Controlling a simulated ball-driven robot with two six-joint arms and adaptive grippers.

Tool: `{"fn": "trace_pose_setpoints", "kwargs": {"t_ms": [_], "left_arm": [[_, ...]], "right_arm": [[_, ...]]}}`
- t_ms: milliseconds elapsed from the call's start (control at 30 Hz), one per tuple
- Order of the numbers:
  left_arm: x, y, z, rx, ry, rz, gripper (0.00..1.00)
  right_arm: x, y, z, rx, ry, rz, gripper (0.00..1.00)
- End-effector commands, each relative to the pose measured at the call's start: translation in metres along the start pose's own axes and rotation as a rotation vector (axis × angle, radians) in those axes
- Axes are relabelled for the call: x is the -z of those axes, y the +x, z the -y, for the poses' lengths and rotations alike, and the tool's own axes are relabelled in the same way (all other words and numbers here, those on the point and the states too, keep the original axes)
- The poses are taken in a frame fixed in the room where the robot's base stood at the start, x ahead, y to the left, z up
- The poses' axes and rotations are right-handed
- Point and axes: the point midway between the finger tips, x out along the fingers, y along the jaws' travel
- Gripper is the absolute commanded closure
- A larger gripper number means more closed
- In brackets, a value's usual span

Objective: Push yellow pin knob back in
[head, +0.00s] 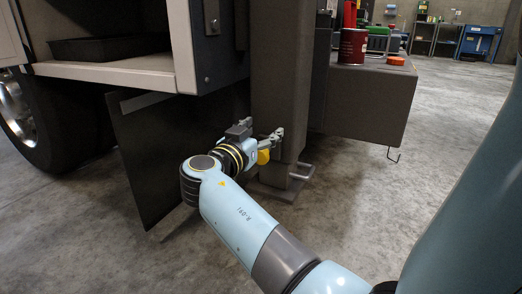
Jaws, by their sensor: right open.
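The yellow pin knob (263,157) shows low on the side of a dark grey post, partly hidden behind my right gripper. My right gripper (272,138) is open right at the knob, with its fingers pointing toward the post. I cannot tell from this view whether the fingers touch the knob. The dark grey post (282,80) stands upright on a foot plate at the floor. My left gripper is not in view.
A dark flat panel (150,170) hangs left of my right gripper. A truck wheel (35,115) is at the left. A red can (352,46) stands on a grey ledge at the upper right. A small handle (303,172) juts from the post's foot. The concrete floor at right is clear.

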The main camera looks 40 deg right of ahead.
Motion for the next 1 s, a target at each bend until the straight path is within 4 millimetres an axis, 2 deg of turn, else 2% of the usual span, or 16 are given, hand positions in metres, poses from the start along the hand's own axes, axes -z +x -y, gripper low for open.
{"fn": "trace_pose_setpoints", "kwargs": {"t_ms": [100, 267, 867, 967, 1000], "left_arm": [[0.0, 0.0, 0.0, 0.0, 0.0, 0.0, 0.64], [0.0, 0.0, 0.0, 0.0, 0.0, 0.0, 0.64], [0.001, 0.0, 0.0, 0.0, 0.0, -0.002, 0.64], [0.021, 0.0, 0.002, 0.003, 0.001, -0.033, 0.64], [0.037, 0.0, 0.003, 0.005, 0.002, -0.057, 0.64]], "right_arm": [[0.021, 0.0, 0.0, 0.0, 0.003, 0.0, 0.38], [0.036, 0.0, 0.0, 0.001, 0.002, 0.0, 0.38], [0.038, 0.0, 0.0, 0.001, -0.001, 0.0, 0.38], [0.05, -0.001, -0.005, 0.001, -0.004, 0.0, 0.38], [0.059, -0.002, -0.009, 0.001, -0.007, -0.002, 0.38]]}}
